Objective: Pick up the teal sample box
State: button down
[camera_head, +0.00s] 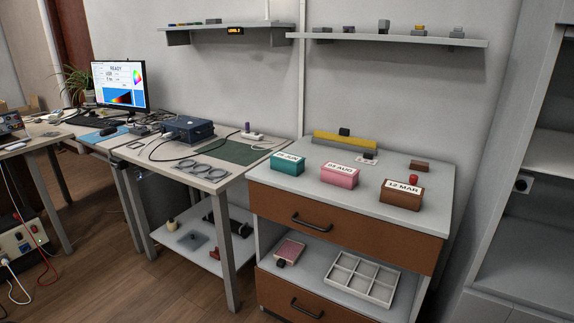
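The teal sample box (288,167) sits on the left part of the cabinet top (316,205), near its front left edge. It has a pale label on top that seems to read "28 JUN". A pink box (340,178) labelled "03 AUG" stands to its right, with a gap between them. A brown box (401,199) labelled "12 MAR" stands farther right. My gripper is not in view.
A yellow and grey bar (346,142) lies behind the boxes against the wall. A small red object (413,179) stands behind the brown box. Left of the cabinet is a table with a green mat (241,152) and cables. A wall shelf (400,40) hangs above.

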aim_at(292, 164)
jog(key=i+j+z, duration=0.25)
jog(key=j, duration=0.4)
jog(key=i+j+z, duration=0.15)
jog(key=i+j, duration=0.15)
jog(key=i+j+z, duration=0.15)
jog(key=j, duration=0.3)
jog(key=i+j+z, duration=0.15)
jog(key=j, duration=0.2)
jog(key=j+z, duration=0.1)
jog(key=j, duration=0.3)
jog(key=i+j+z, duration=0.25)
jog(key=i+j, duration=0.35)
